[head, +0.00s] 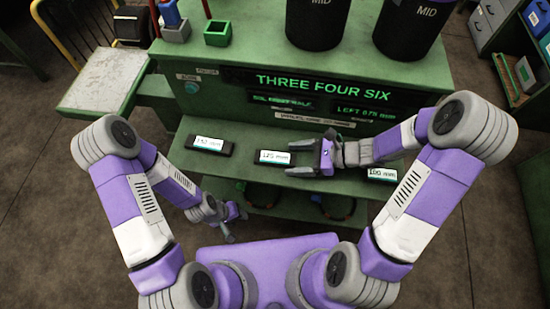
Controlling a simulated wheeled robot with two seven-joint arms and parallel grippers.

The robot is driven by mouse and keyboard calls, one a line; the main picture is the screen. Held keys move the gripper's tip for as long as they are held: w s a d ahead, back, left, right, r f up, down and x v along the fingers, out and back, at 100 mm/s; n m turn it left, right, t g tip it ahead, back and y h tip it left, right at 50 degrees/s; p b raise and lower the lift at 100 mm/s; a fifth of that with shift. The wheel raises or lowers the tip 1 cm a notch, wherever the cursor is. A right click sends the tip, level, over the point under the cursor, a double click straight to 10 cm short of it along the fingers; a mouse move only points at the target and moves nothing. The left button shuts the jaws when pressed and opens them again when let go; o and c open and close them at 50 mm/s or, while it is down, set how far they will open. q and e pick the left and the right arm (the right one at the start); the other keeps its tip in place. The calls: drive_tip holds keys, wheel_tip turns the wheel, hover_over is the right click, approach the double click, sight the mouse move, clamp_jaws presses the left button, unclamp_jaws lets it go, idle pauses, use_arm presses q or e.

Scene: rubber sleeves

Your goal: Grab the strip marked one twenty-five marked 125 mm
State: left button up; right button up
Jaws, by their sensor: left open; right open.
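Three dark strips with white labels lie in a row on the green shelf. The middle strip (274,158) has a label that looks like 125 mm. The left strip (211,145) has a label whose number is hard to read, and the right strip (381,174) looks marked 100 mm. My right gripper (291,158) is open and points left at the right end of the middle strip, with one finger beyond it and one nearer; I cannot tell if they touch it. My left gripper (238,225) is open and empty, low in front of the shelf, away from the strips.
Behind the shelf stands a green console (320,85) with a lit display reading THREE FOUR SIX. Two black bins (314,25) marked MID and small coloured boxes (217,33) stand on top. The shelf is clear between the strips. A lower shelf (290,208) lies beneath.

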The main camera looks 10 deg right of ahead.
drive_tip(key=shift+a+f, duration=0.1)
drive_tip(key=shift+a, duration=0.25)
drive_tip(key=shift+c, duration=0.3)
drive_tip(key=c, duration=1)
